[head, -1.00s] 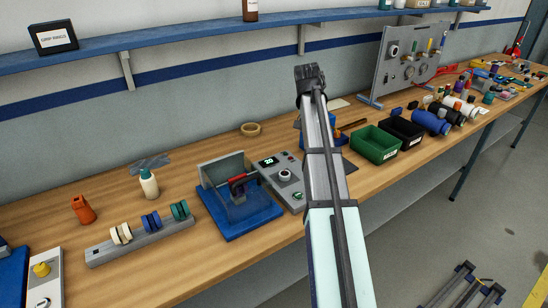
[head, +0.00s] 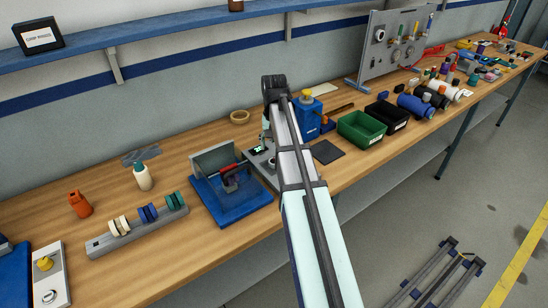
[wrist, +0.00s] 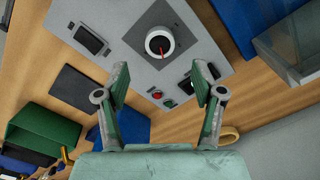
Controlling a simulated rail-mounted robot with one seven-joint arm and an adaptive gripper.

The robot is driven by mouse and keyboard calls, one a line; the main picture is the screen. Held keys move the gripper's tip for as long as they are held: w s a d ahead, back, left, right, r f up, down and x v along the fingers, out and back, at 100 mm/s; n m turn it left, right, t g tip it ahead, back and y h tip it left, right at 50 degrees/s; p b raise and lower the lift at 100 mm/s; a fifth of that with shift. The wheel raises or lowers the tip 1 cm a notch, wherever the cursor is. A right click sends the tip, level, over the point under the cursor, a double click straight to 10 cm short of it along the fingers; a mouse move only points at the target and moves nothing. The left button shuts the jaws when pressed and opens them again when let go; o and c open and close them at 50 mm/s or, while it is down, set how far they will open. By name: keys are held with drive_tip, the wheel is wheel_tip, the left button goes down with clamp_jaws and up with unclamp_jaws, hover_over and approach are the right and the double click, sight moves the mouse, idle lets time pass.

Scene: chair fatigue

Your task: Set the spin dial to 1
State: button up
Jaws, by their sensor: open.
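The spin dial (wrist: 160,41) shows in the wrist view as a round knob with a pale rim, a dark face and a red pointer mark. It sits on a dark square plate on the grey control panel (wrist: 212,62). My gripper (wrist: 160,70) is open over the panel, its two fingers apart and empty, with the dial just beyond the fingertips. The dial's numbers cannot be read. In the head view the panel (head: 262,160) is largely hidden behind my arm.
A blue fixture with a clear guard (head: 235,200) stands close beside the panel. A dark flat pad (head: 326,152), a green bin (head: 362,128) and a black bin (head: 387,114) lie on the other side. Small red and green buttons (wrist: 158,96) sit on the panel.

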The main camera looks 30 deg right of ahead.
sight(274, 161)
drive_tip(key=shift+f+p, duration=0.7)
drive_tip(key=shift+f, duration=2.9)
drive_tip(key=c, duration=1.1)
